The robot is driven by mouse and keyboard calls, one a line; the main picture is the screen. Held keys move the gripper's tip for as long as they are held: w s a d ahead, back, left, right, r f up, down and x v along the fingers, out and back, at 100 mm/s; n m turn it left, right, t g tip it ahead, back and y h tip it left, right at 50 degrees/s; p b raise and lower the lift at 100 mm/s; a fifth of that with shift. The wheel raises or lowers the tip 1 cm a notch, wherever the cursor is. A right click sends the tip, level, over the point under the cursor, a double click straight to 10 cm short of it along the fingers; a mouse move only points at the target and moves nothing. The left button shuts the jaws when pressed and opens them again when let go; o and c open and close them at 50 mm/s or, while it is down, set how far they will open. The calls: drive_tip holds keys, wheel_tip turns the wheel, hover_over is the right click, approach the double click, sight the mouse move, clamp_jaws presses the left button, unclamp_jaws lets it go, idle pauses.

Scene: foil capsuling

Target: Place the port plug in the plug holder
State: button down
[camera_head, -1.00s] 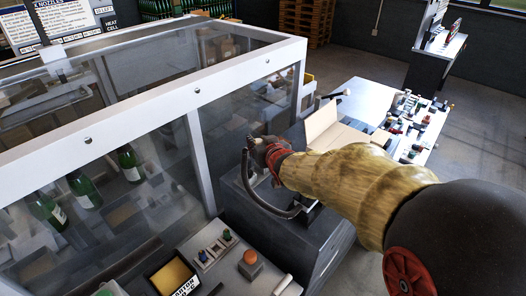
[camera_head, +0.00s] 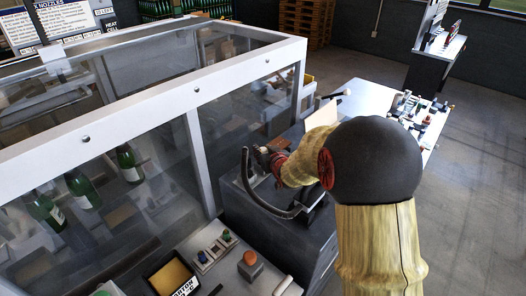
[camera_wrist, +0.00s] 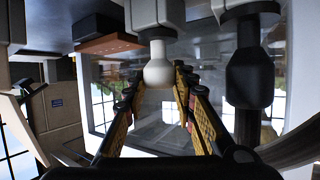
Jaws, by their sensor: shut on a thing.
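My gripper (camera_head: 262,158) is beside the right side of the glass-walled cabinet, near a curved dark bar, small and partly hidden by my arm in the head view. In the wrist view my gripper (camera_wrist: 160,78) has its yellow and black fingers on either side of a white rounded piece (camera_wrist: 158,70), which looks like the port plug. The fingers are shut on it. Its upper part meets a grey block at the top of the picture; I cannot tell whether they are joined. A similar dark piece (camera_wrist: 250,70) is to its right. I cannot pick out the plug holder.
The cabinet (camera_head: 196,130) has a white frame and green bottles (camera_head: 80,190) inside. The curved dark bar (camera_head: 262,200) is close to my gripper. A table (camera_head: 372,98) with many small items stands behind.

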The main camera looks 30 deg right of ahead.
drive_tip(key=shift+f, duration=0.1)
drive_tip(key=c, duration=1.5)
unclamp_jaws()
drive_tip(key=shift+o, duration=0.2)
drive_tip(key=shift+r, duration=0.25)
drive_tip(key=s+a+r+g, duration=0.1)
drive_tip(key=s+a+r, duration=0.2)
drive_tip(key=s, duration=0.4)
drive_tip(key=s+a+r+g+p, duration=0.1)
drive_tip(key=s+a+r, duration=0.25)
drive_tip(key=s, duration=0.25)
drive_tip(key=s+a+r+g, duration=0.1)
drive_tip(key=s+a+r, duration=0.25)
drive_tip(key=s, duration=0.35)
drive_tip(key=s+a+n+g+y, duration=0.1)
drive_tip(key=s+a, duration=0.3)
drive_tip(key=s, duration=0.5)
drive_tip(key=s+a+r+n+g+y, duration=0.1)
drive_tip(key=s+a+g, duration=0.2)
drive_tip(key=s, duration=0.6)
drive_tip(key=shift+a+r+g, duration=0.25)
drive_tip(key=shift+a+g, duration=0.05)
drive_tip(key=shift+a, duration=0.95)
